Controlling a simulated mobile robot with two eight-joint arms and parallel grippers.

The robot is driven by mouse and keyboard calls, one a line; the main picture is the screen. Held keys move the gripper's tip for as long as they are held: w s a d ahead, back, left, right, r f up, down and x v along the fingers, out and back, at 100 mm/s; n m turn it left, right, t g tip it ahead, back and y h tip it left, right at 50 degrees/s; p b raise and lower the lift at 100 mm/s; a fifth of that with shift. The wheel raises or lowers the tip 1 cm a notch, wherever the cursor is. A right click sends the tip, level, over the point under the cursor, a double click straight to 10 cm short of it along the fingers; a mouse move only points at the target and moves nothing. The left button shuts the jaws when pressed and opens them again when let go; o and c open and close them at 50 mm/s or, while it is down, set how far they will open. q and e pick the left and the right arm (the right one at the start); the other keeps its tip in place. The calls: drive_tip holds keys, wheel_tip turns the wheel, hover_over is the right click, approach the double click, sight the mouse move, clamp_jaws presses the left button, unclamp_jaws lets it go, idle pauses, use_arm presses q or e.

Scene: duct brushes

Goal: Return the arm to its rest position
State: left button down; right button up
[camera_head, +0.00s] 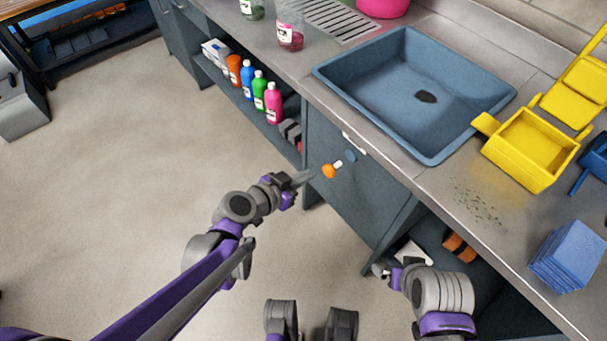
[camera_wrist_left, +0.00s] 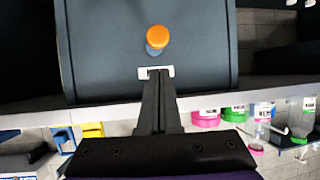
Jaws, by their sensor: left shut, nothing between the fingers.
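My left gripper (camera_head: 303,178) is in front of the blue-grey cabinet door under the sink. Its fingers are shut with nothing between them; they also show closed in the left wrist view (camera_wrist_left: 158,80). An orange knob (camera_head: 329,171) stands out from the door, just right of the fingertips in the head view. In the left wrist view the orange knob (camera_wrist_left: 158,37) is above the fingertips and apart from them. My right gripper (camera_head: 380,270) is at the lower right, below the counter edge; its fingers are too small and dark to read.
The counter holds a blue sink (camera_head: 420,95), a yellow open box (camera_head: 532,148), a stack of blue cloths (camera_head: 568,255) and dark specks (camera_head: 477,204). Coloured bottles (camera_head: 259,90) stand on a shelf below. Open floor (camera_head: 110,190) lies to the left.

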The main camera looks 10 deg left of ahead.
use_arm(q)
drive_tip(key=shift+w+d, duration=0.1)
use_arm(e)
drive_tip(key=shift+w+d, duration=0.1)
idle(0.3)
use_arm(q)
drive_tip(key=s+a+f+n+g+y, duration=0.2)
drive_tip(key=s+a+n+g+y, duration=0.15)
drive_tip(key=s+a, duration=0.45)
drive_tip(key=s+a+f+n+g+y, duration=0.2)
drive_tip(key=s+a+n+y, duration=0.25)
drive_tip(key=s, duration=0.75)
wheel_tip(320, 180, up, 19)
drive_tip(key=w+p, duration=0.2)
drive_tip(key=p, duration=1.4)
drive_tip(key=shift+w+a+f+m, duration=0.15)
drive_tip(key=shift+w+a+m, duration=0.1)
drive_tip(key=shift+m, duration=0.15)
use_arm(e)
wheel_tip(320, 180, up, 18)
drive_tip(key=w, duration=0.2)
drive_tip(key=shift+t, duration=0.4)
